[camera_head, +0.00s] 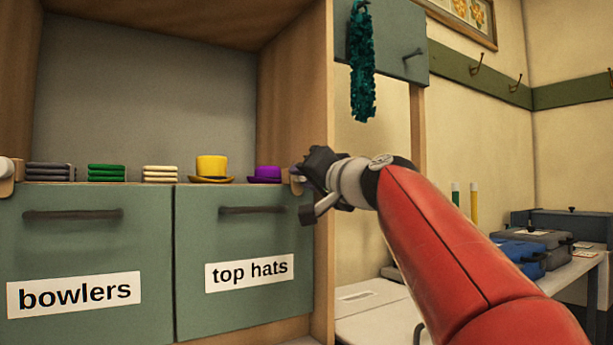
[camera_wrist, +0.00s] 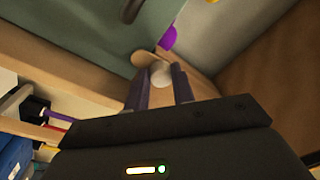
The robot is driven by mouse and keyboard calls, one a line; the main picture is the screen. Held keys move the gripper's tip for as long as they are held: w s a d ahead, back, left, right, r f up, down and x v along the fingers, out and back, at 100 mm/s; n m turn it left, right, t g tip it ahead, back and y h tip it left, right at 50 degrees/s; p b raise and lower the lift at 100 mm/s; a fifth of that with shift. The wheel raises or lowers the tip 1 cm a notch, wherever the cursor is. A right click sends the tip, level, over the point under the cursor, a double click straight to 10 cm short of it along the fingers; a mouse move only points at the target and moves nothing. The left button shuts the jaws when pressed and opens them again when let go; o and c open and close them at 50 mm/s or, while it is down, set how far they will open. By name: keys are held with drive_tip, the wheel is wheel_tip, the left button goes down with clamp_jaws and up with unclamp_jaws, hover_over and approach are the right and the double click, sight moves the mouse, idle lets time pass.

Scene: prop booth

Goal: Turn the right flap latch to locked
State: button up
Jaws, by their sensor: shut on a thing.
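The right flap, green and labelled "top hats" (camera_head: 240,272), stands closed in the cabinet front in the head view. Its latch is at its upper right corner; a tan edge of it (camera_head: 296,185) shows beside my gripper (camera_head: 306,178), which hides most of it. My gripper (camera_wrist: 160,80) is shut on this knob, one finger on each side. I cannot tell the latch's exact angle.
The "bowlers" flap (camera_head: 75,265) is closed at left. A teal boa (camera_head: 362,70) hangs above my arm. Cases (camera_head: 522,256) stand on a table at right.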

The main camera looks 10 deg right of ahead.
drive_tip(key=shift+m, duration=0.6)
drive_tip(key=o, duration=0.7)
drive_tip(key=b+v, duration=0.1)
drive_tip(key=v, duration=0.6)
drive_tip(key=shift+s+b, duration=0.3)
drive_tip(key=shift+s, duration=0.1)
drive_tip(key=shift+d, duration=0.15)
